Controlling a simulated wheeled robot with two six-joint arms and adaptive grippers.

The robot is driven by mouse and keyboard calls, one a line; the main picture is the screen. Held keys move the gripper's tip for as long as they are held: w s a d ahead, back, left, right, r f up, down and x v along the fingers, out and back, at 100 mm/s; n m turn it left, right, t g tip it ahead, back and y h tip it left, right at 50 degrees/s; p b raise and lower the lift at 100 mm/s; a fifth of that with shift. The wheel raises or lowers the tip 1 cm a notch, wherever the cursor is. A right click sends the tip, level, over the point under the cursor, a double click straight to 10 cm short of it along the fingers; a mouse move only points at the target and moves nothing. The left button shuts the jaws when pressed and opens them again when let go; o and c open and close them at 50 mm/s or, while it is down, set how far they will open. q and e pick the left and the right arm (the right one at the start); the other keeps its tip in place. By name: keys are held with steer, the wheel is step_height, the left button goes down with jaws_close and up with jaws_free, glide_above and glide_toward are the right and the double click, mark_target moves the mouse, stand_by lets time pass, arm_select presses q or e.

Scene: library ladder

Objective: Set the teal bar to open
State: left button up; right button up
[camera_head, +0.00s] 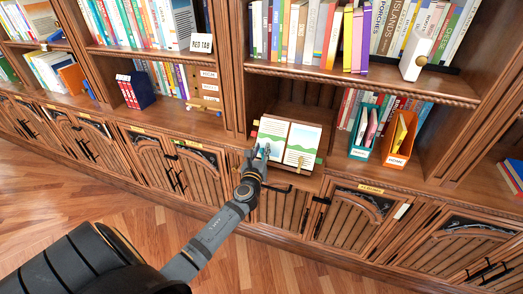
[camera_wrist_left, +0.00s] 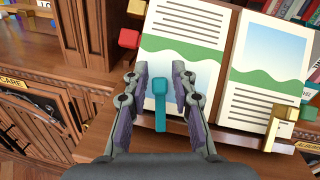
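The teal bar (camera_wrist_left: 160,104) is a small upright bar with a wider top, standing in front of the left page of an open book (camera_wrist_left: 187,38). In the wrist view my left gripper (camera_wrist_left: 160,88) is open, with one finger on each side of the bar. A narrow gap shows on both sides, so it does not look gripped. In the head view my left gripper (camera_head: 260,158) is at the lower left of the open book (camera_head: 304,139) and hides most of the bar. My right gripper is not in view.
A brass clip (camera_wrist_left: 282,125) sits at the book's lower right. Red (camera_wrist_left: 129,39) and yellow (camera_wrist_left: 137,7) blocks stick out at its left edge. Teal (camera_head: 364,131) and orange (camera_head: 399,138) holders stand to the right. Cabinet doors (camera_head: 350,216) lie below the ledge.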

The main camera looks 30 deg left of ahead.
arm_select(q)
jaws_close()
